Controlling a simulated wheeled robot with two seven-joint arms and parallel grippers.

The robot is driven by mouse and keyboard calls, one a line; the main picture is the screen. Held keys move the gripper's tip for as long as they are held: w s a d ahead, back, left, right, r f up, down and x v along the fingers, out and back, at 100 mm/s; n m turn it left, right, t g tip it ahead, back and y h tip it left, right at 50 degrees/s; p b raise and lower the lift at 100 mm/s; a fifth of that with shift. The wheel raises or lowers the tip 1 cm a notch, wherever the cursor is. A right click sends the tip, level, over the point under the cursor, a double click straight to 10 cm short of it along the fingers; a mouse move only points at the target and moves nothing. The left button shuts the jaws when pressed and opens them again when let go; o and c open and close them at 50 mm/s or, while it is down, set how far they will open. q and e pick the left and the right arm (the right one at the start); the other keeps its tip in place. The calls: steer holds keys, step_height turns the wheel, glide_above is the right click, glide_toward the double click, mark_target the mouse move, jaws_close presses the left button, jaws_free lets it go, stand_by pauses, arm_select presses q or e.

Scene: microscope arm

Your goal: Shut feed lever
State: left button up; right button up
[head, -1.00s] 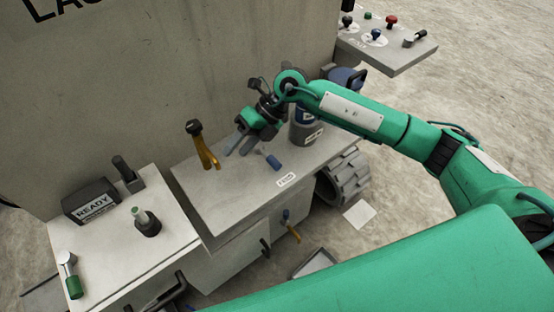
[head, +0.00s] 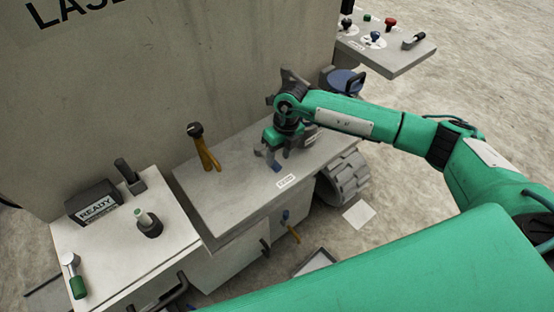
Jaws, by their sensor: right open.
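The label in front of the blue-gripped lever (head: 275,165) on the grey bench top is small and seems to read FEED (head: 286,181). I take this lever as the feed lever. Its blue grip shows just below my right gripper (head: 272,154); the rest of it is hidden. My right gripper points down, open, with its fingers close to the blue grip. I cannot tell whether they touch it or stand around it. My left gripper is not in view.
A yellow lever with a black knob (head: 204,148) stands left on the same bench top (head: 230,195). A tall grey wall rises behind. A control shelf (head: 395,56) is at upper right.

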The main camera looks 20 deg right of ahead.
mark_target(276, 163)
steer(key=shift+s+a+f, duration=0.1)
steer(key=shift+a+f, duration=0.05)
steer(key=shift+f, duration=0.45)
steer(key=shift+a+f, duration=0.1)
steer(key=shift+f, duration=0.95)
steer(key=shift+a, duration=0.1)
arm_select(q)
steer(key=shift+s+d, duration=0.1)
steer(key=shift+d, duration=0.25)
arm_select(e)
jaws_close()
